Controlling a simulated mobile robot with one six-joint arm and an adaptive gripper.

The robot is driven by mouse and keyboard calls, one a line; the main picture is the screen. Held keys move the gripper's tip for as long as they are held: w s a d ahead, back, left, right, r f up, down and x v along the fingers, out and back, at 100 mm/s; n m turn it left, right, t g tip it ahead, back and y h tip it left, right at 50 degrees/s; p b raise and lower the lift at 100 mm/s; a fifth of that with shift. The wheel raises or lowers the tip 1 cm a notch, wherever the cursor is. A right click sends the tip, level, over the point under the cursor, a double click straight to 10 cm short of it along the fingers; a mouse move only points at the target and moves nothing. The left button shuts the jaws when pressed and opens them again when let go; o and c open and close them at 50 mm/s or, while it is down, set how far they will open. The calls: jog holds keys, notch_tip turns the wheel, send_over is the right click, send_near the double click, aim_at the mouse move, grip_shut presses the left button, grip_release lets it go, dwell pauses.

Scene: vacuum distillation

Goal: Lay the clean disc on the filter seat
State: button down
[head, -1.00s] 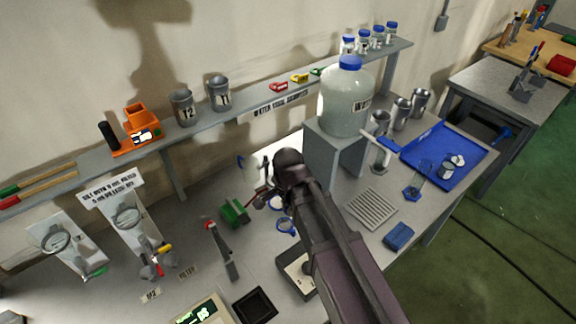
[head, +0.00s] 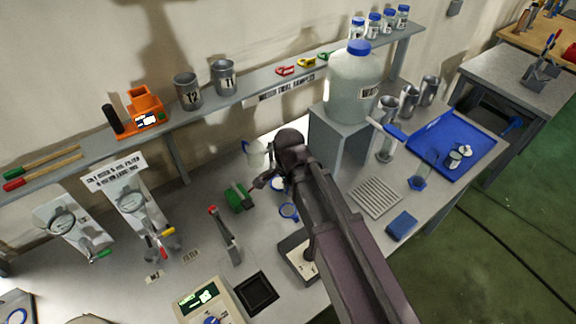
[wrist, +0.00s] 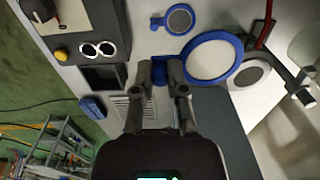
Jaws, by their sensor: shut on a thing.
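In the wrist view my gripper (wrist: 160,74) is shut on the blue tab of a large blue-rimmed white disc (wrist: 212,58), which reaches out to the right of the fingers. In the head view my gripper (head: 260,184) is over the bench, and a blue-rimmed disc (head: 278,184) shows partly behind it. A smaller blue ring with a grey centre (wrist: 180,19) lies on the bench; it also shows in the head view (head: 289,211). A pale round piece (wrist: 250,74) is partly covered by the held disc; I cannot tell whether it is the filter seat.
A green-bodied fitting (head: 238,198) and a grey stand with a red top (head: 226,238) are left of my gripper. The large waste jug (head: 355,85) stands on a raised block at right. A slatted rack (head: 375,197), blue block (head: 401,225) and blue tray (head: 450,150) are further right.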

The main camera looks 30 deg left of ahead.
jog(key=w+a+f, duration=0.1)
jog(key=w+a, duration=0.4)
jog(key=w, duration=0.5)
jog(key=shift+w+a+b, duration=0.15)
jog(key=shift+a+b, duration=0.05)
jog(key=shift+b, duration=0.25)
jog(key=shift+w+a+f, duration=0.1)
jog(key=shift+w+a, duration=0.15)
jog(key=shift+w, duration=0.2)
jog(key=shift+w+a+f+b, duration=0.1)
jog(key=shift+w+f+b, duration=0.05)
jog(key=shift+f+b, duration=1.6)
jog(key=shift+b, duration=0.1)
jog(key=shift+f, duration=0.15)
jog(key=c, duration=0.7)
grip_release()
